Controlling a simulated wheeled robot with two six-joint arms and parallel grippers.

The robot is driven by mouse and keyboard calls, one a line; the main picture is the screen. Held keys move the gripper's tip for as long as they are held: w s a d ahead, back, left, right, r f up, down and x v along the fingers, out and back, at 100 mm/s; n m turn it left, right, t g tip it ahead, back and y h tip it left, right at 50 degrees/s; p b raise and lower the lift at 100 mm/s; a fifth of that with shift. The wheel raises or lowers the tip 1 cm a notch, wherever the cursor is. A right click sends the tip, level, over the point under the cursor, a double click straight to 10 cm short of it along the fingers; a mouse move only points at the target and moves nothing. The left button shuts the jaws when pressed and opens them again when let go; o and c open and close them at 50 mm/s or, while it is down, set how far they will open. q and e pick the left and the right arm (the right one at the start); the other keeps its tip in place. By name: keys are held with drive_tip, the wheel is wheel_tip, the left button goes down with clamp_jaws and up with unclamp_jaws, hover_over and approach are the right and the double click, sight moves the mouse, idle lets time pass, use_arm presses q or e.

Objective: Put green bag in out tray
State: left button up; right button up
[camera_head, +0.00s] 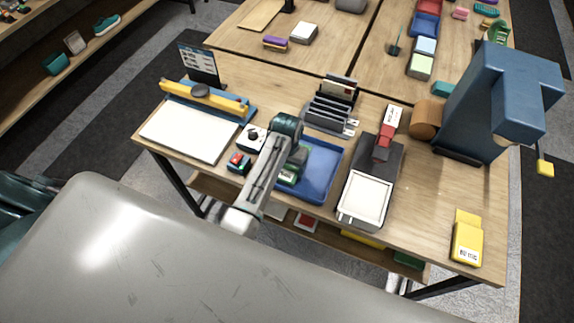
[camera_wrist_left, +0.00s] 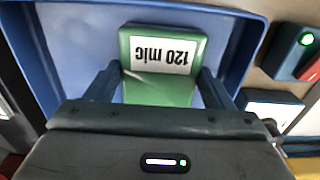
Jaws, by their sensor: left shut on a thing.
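The green bag (camera_wrist_left: 158,88), with a white label reading "120 mic", sits between the two fingers of my left gripper (camera_wrist_left: 160,84) in the left wrist view. My left gripper is shut on it. The blue tray (camera_wrist_left: 245,45) lies around and beneath the bag. In the head view the blue tray (camera_head: 325,163) is in the middle of the workbench, and my left gripper (camera_head: 292,165) is over its left part. The green bag (camera_head: 289,178) shows only partly there, behind my arm. I cannot tell whether the bag touches the tray floor. My right gripper is not in view.
A scale-like device with a white plate (camera_head: 365,197) stands right of the tray. A black slotted rack (camera_head: 330,110) is behind it. A small device with a red button (camera_head: 239,162) is at its left. A yellow bag (camera_head: 467,240) lies at the front right, with clear bench around it.

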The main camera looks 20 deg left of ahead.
sight(287, 168)
use_arm(q)
drive_tip(key=o, duration=1.1)
drive_tip(key=shift+c, duration=0.2)
drive_tip(key=shift+f, duration=0.1)
wheel_tip(287, 168, up, 8)
drive_tip(key=b, duration=0.3)
drive_tip(key=shift+w+f, duration=0.1)
drive_tip(key=shift+f, duration=0.1)
drive_tip(key=shift+r+p, duration=1.45)
drive_tip(key=shift+r, duration=0.95)
